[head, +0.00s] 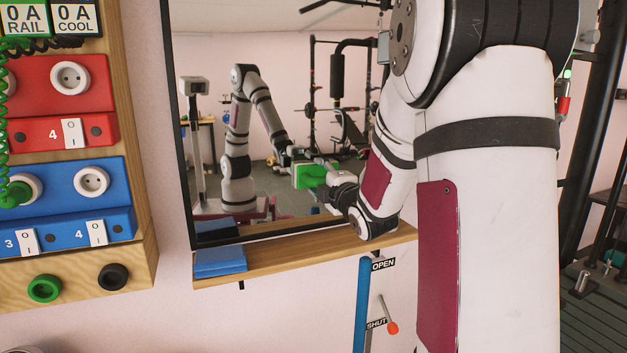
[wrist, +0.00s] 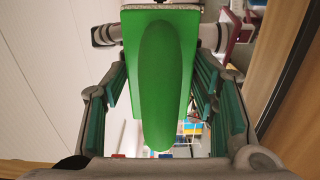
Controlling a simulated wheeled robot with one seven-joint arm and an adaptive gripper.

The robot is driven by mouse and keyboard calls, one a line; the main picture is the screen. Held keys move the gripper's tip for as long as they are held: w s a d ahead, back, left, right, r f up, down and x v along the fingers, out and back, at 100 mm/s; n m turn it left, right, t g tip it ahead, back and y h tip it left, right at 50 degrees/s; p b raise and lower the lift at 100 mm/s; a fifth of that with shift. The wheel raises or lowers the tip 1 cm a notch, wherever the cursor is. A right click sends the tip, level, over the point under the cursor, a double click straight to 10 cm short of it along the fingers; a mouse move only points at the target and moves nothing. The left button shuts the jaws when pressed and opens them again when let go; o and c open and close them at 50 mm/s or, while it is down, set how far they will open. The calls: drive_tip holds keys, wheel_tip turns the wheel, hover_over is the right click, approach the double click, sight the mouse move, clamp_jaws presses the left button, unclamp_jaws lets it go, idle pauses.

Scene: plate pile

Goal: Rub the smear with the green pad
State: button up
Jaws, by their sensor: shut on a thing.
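The green pad (head: 315,176) is in front of the mirror (head: 275,205) in the head view. My gripper (head: 338,190) is shut on it. In the wrist view, the pad's long rounded green handle (wrist: 160,85) lies between the fingers of my gripper (wrist: 157,38). The pad and its reflection run together in the head view, so I cannot tell whether it touches the glass. I cannot make out the smear in either view. My arm covers the right part of the mirror.
A wooden ledge (head: 300,253) runs under the mirror, with a folded blue cloth (head: 220,262) at its left end. A panel of sockets and switches (head: 70,180) is on the left. A blue bar with a lever (head: 385,315) is below the ledge.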

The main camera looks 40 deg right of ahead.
sight(312, 185)
drive_tip(key=shift+s+d+b, duration=0.2)
drive_tip(key=shift+s+d, duration=0.05)
drive_tip(key=shift+d, duration=0.8)
drive_tip(key=shift+s+d+b, duration=0.15)
drive_tip(key=shift+s+d, duration=0.1)
drive_tip(key=shift+d, duration=0.8)
drive_tip(key=shift+c, duration=0.5)
drive_tip(key=a+b, duration=0.2)
drive_tip(key=w+a+b, duration=0.1)
drive_tip(key=a+b, duration=0.1)
drive_tip(key=a, duration=0.1)
drive_tip(key=w+a+b, duration=0.1)
drive_tip(key=a+b, duration=0.1)
drive_tip(key=shift+w+a+f, duration=0.1)
drive_tip(key=shift+a, duration=0.4)
drive_tip(key=shift+b+v, duration=0.65)
drive_tip(key=shift+v, duration=2.3)
